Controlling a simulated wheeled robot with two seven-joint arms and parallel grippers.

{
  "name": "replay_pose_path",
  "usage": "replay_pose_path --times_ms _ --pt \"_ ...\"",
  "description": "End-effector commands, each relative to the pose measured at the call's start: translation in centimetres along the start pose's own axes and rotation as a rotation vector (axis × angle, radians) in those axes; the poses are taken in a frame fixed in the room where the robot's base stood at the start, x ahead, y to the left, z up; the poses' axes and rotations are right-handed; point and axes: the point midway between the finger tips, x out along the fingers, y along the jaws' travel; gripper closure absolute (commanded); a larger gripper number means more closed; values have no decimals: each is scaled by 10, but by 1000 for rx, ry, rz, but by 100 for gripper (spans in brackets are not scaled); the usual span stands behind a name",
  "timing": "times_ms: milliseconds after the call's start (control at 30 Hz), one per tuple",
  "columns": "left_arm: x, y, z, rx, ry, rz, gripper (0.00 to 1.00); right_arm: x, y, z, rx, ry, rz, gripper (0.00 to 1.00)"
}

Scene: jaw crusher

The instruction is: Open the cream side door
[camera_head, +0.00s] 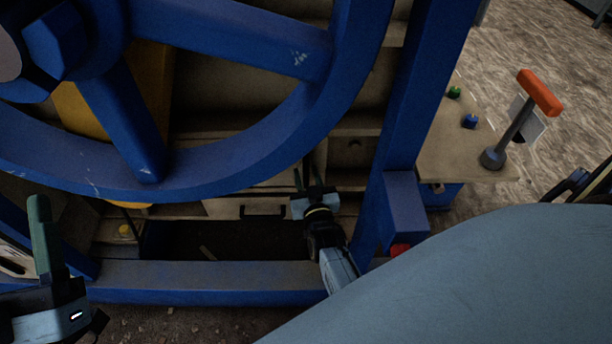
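A cream panel with a dark bar handle (263,212) shows low on the machine, below the big blue wheel; I take this panel (222,208) for the cream side door, though I cannot tell its full outline. My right gripper (307,174) is just right of the handle, its two green fingers apart and pointing up the picture. Nothing shows between them, and I see no grip on the handle. My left gripper (42,240) is at the lower left, well away from the panel. Only one green finger shows clearly, so its opening is unclear.
The blue spoked wheel (225,168) hangs over the panel and hides much of the machine. A dark recess (220,240) lies below it, behind a blue beam (200,275). A blue post (405,110) and a red-handled lever (540,92) stand to the right.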

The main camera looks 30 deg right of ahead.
Motion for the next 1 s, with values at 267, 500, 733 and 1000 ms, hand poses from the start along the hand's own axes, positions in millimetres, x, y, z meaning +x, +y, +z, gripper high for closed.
replay_pose_path --times_ms 267,500,733,1000 --pt "-1 0 -6 1 67 1 40 12 0 1 0 -2 -1 68" --pt "-1 0 -7 1 67 1 40 12 0 0 0 -2 0 72" --pt "-1 0 -6 1 65 1 40 12 0 0 -1 -2 0 100" --pt "-1 0 -6 1 65 1 40 11 -1 0 0 -2 -1 100"
